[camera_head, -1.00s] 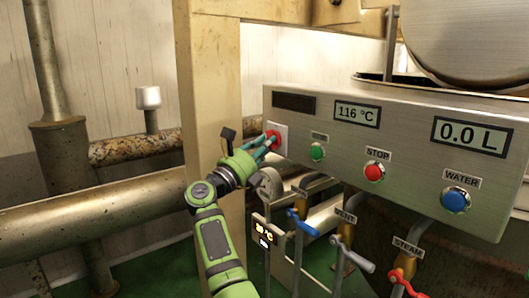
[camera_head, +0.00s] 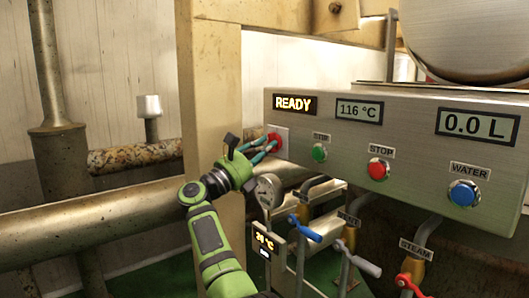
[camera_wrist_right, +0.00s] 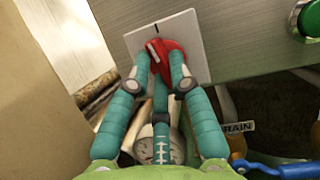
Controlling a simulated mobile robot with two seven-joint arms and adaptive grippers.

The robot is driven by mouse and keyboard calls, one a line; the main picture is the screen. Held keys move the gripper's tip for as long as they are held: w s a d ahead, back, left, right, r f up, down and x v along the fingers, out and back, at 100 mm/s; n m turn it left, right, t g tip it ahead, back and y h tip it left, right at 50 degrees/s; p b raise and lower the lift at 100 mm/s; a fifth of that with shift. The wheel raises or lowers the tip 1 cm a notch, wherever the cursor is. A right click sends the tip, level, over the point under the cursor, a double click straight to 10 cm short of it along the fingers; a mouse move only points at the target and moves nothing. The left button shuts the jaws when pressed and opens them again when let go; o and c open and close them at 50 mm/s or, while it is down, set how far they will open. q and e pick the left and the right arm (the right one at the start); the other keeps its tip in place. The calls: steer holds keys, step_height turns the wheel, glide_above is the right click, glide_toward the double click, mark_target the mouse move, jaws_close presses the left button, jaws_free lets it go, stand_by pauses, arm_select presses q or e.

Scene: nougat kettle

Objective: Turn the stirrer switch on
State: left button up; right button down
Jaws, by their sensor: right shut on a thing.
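The stirrer switch is a red rotary knob (camera_head: 274,140) on a pale square plate (camera_wrist_right: 190,35) at the left end of the steel control panel (camera_head: 400,115). My right gripper (camera_head: 262,149) reaches it from the lower left. In the right wrist view my gripper's teal fingers (camera_wrist_right: 163,70) are shut on the red knob (camera_wrist_right: 172,62), one on each side, and partly cover it. A display (camera_head: 295,104) above the knob is lit and reads READY. My left gripper does not show.
The panel carries a green button (camera_head: 319,152), a red STOP button (camera_head: 378,169) and a blue WATER button (camera_head: 464,193). Valve handles in blue (camera_head: 304,229), grey (camera_head: 357,260) and red (camera_head: 410,285) stick out below. A beige post (camera_head: 207,80) stands close left of my gripper.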

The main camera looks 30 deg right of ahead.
steer(key=shift+w+m+g, duration=0.1)
steer(key=shift+m+g, duration=0.7)
steer(key=shift+m, duration=0.9)
steer(key=c, duration=1.1)
jaws_free()
steer(key=v, duration=1.2)
steer(key=shift+f, duration=0.1)
